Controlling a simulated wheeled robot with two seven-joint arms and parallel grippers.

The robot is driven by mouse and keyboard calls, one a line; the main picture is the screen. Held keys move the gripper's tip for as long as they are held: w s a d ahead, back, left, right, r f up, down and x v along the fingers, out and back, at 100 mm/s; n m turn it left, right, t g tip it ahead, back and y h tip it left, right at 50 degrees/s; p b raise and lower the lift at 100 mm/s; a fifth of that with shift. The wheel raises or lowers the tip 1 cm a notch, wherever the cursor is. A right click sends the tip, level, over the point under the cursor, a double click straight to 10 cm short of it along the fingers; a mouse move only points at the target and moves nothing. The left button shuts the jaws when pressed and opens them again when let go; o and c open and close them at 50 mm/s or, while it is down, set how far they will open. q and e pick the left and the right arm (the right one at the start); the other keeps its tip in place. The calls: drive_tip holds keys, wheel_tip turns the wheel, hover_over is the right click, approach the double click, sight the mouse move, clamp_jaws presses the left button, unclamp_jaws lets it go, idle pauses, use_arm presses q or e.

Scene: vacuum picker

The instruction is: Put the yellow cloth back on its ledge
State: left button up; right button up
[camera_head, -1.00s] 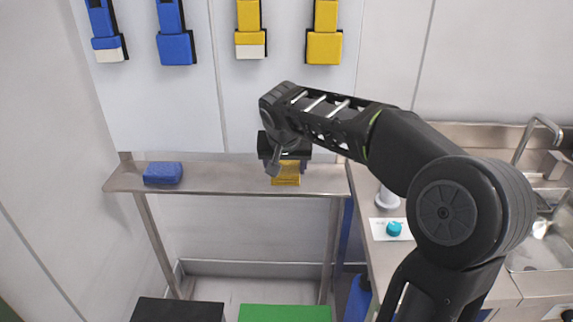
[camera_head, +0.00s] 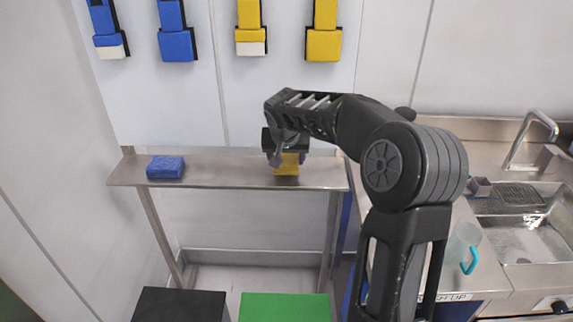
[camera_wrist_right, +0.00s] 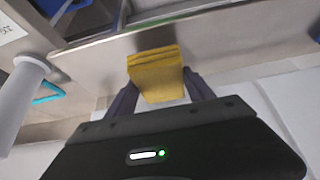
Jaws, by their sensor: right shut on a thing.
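The yellow cloth (camera_head: 287,166) is a small folded block at the right part of the steel ledge (camera_head: 228,170). It also shows in the wrist view (camera_wrist_right: 157,74), between the two dark fingers. My right gripper (camera_head: 286,158) is above the ledge, shut on the cloth; its fingers also show in the wrist view (camera_wrist_right: 157,90). I cannot tell whether the cloth touches the ledge or is slightly above it. A blue cloth (camera_head: 166,167) lies on the left part of the ledge. My left gripper is not in view.
Blue and yellow tools (camera_head: 323,32) hang on the wall above the ledge. A black box (camera_head: 180,305) and a green box (camera_head: 285,307) stand below. A steel sink (camera_head: 525,238) is at the right, with a clear jug (camera_head: 462,246) beside it. The middle of the ledge is clear.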

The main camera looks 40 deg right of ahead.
sight(286, 161)
wheel_tip(286, 161, down, 2)
drive_tip(key=shift+f+p, duration=0.15)
drive_tip(key=shift+p, duration=0.3)
drive_tip(key=shift+w+d+f, duration=0.15)
drive_tip(key=shift+f, duration=0.1)
drive_tip(key=shift+f, duration=0.1)
drive_tip(key=shift+f, duration=0.15)
drive_tip(key=o, duration=1.3)
